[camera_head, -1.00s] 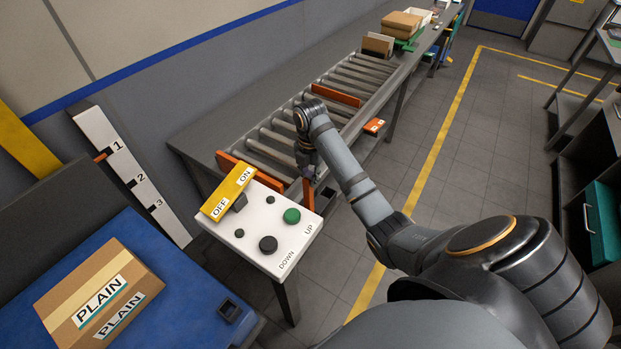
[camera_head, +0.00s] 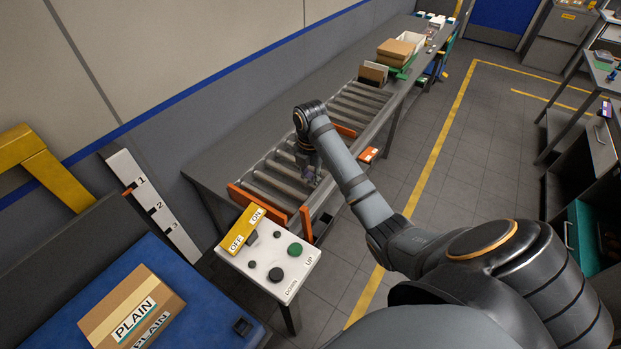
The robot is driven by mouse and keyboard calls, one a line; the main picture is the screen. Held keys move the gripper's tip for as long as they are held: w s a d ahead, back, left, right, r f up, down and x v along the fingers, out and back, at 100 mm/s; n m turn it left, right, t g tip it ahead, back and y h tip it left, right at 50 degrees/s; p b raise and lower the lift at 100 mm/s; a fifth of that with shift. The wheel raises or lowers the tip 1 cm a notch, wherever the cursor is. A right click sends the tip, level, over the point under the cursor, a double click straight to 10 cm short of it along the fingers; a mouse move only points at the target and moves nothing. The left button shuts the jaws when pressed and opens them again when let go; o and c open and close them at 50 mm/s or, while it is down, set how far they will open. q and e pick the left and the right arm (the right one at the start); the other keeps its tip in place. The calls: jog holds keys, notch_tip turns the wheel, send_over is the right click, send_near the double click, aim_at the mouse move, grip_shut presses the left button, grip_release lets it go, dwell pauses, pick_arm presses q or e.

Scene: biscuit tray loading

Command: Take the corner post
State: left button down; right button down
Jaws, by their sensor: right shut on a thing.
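My right gripper (camera_head: 314,182) is over the near part of the roller conveyor (camera_head: 338,112), pointing down. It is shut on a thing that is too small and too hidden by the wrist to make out. An upright orange post (camera_head: 305,222) stands at the conveyor's near right corner, a little below the gripper in the picture and apart from it. I cannot tell whether this is the corner post named in the task. My left gripper is not in view.
A control panel (camera_head: 236,263) with a yellow OFF/ON bar stands in front of the conveyor. An orange guide (camera_head: 258,200) edges its near end. A PLAIN carton (camera_head: 110,300) lies on a blue surface (camera_head: 205,318) at lower left.

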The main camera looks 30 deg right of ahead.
jog(key=shift+c, duration=2.1)
grip_release()
jog(key=shift+f, duration=0.15)
